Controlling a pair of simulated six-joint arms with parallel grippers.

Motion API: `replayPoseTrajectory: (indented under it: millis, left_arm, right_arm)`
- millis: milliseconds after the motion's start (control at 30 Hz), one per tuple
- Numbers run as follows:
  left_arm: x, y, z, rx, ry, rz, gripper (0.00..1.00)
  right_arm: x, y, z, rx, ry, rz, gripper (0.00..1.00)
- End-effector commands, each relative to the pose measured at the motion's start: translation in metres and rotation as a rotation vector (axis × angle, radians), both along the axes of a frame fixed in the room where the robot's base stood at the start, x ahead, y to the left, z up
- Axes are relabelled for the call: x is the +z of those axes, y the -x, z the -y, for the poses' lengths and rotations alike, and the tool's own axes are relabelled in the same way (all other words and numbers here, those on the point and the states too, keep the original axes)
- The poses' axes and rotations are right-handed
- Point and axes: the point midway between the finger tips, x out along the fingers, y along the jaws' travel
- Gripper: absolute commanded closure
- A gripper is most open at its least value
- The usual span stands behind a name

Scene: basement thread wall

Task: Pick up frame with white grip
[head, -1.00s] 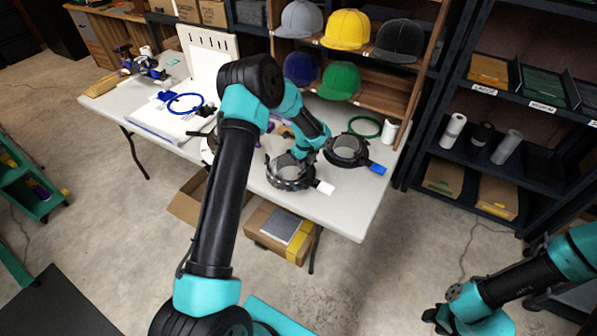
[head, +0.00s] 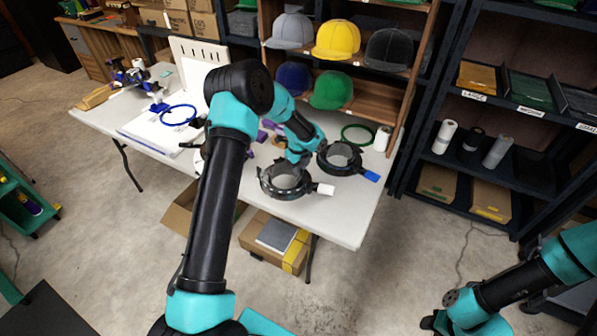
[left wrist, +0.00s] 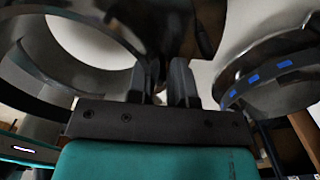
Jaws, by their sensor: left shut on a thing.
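The frame with the white grip (head: 326,189) is a dark ring-shaped cap frame at the front right of the white table (head: 345,225). My left gripper (head: 294,160) is at its back rim and is shut on it. In the left wrist view the fingers (left wrist: 163,85) close on a dark part of a ring; the exact contact is hard to see. A similar frame with a blue grip (head: 371,176) stands just right of it, and a ring with blue marks (left wrist: 258,78) shows at right in the left wrist view. My right gripper (head: 432,322) is low at the right, off the table, small and partly cut off.
A green hoop (head: 358,135) and a white cup-like item (head: 382,138) lie behind the frames. A blue hoop (head: 178,115) lies at the left. Caps (head: 343,36) fill the wooden shelf behind. A dark rack (head: 505,120) stands at right.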

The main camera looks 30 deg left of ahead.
Motion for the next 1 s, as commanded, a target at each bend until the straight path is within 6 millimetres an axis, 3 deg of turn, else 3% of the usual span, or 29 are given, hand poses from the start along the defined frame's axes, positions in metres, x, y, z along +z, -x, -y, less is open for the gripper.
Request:
replayPoseTrajectory:
  millis: [67,267,800,1000]
  left_arm:
    - [0.011,0.001,0.001,-0.001,-0.001,0.000,1.00]
    - [0.012,0.027,0.015,-0.004,0.000,-0.001,1.00]
    - [0.021,0.120,0.065,-0.003,0.001,-0.001,1.00]
    - [0.023,0.136,0.074,-0.002,0.000,0.000,1.00]
  right_arm:
    - [0.000,0.000,0.000,0.000,0.000,0.000,0.57]
    - [0.000,0.000,0.000,0.000,0.000,0.000,0.57]
    - [0.000,0.000,0.000,0.000,0.000,0.000,0.57]
    - [0.000,0.000,0.000,0.000,0.000,0.000,0.57]
